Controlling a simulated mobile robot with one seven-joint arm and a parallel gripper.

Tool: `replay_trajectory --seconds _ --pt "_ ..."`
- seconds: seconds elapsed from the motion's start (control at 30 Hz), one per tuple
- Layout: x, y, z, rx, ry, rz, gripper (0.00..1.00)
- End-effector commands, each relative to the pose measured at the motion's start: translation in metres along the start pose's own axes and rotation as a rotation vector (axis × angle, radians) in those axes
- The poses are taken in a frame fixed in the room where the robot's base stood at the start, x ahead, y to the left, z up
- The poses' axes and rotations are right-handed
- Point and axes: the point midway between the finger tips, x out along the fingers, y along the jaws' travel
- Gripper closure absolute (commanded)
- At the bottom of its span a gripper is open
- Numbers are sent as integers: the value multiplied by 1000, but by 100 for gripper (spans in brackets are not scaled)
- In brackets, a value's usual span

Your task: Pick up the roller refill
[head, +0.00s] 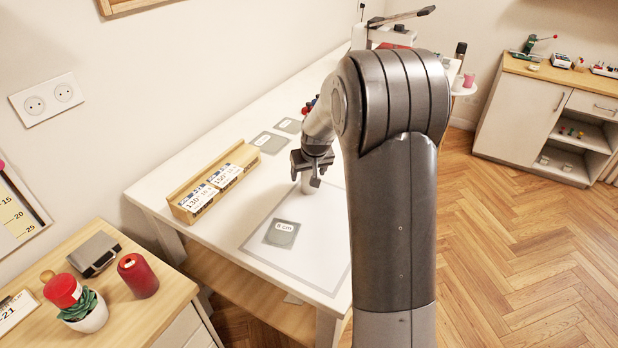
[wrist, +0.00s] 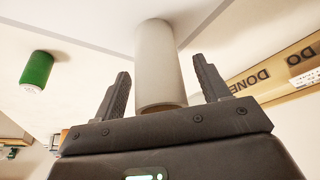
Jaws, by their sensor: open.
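A pale grey-white cylinder (wrist: 157,45), which looks like the roller refill, stands between my gripper's fingers in the wrist view. In the head view the cylinder (head: 308,185) shows partly below my gripper, upright on the white table. My gripper (wrist: 162,66) is open, with one finger on each side of the cylinder and a visible gap on both sides. In the head view my gripper (head: 312,170) points down at the cylinder, and its arm hides part of the table behind.
A wooden tray with labelled cards (head: 215,182) lies left of my gripper. A "6 cm" card (head: 282,233) lies on the marked table area in front. A green cylinder (wrist: 37,69) shows in the wrist view. A side cabinet (head: 95,275) stands at lower left.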

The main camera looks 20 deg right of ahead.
Motion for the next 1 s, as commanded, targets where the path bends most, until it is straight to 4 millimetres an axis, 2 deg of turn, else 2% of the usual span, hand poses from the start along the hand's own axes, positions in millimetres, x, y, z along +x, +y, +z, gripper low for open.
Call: replay_trajectory --seconds 0.1,0.3,0.9,1.0 --pt "12 0 0 0 0 0 31" --pt "13 0 0 0 1 0 31" --pt "12 0 0 1 1 0 80" --pt "12 0 0 1 2 0 80"
